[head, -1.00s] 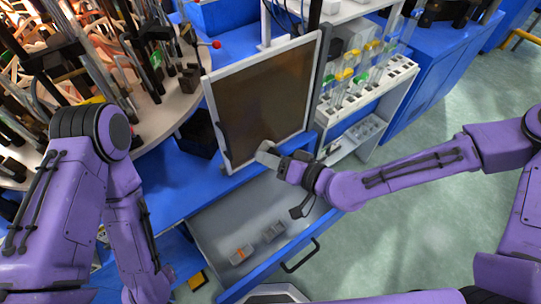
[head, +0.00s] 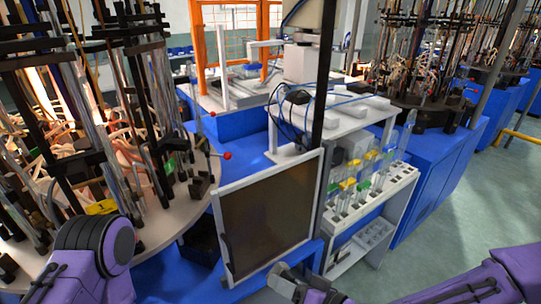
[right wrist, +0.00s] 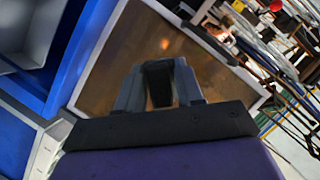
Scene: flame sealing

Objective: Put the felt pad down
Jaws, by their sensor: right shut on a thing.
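My right gripper (head: 284,278) is at the bottom edge of the head view, in front of the lower right corner of the framed brown panel. In the right wrist view my gripper's two grey fingers (right wrist: 158,88) are closed on a small dark piece (right wrist: 158,82), which I take to be the felt pad. Most of it is hidden between the fingers. In the head view the pad cannot be made out. My left gripper is out of view; only my left arm shows at the lower left.
The framed brown panel (head: 268,218) stands upright on the blue bench. A white rack (head: 372,200) with capped tubes stands to its right. A round table (head: 165,215) crowded with rods is at the left. A grey open drawer (right wrist: 28,32) shows in the right wrist view.

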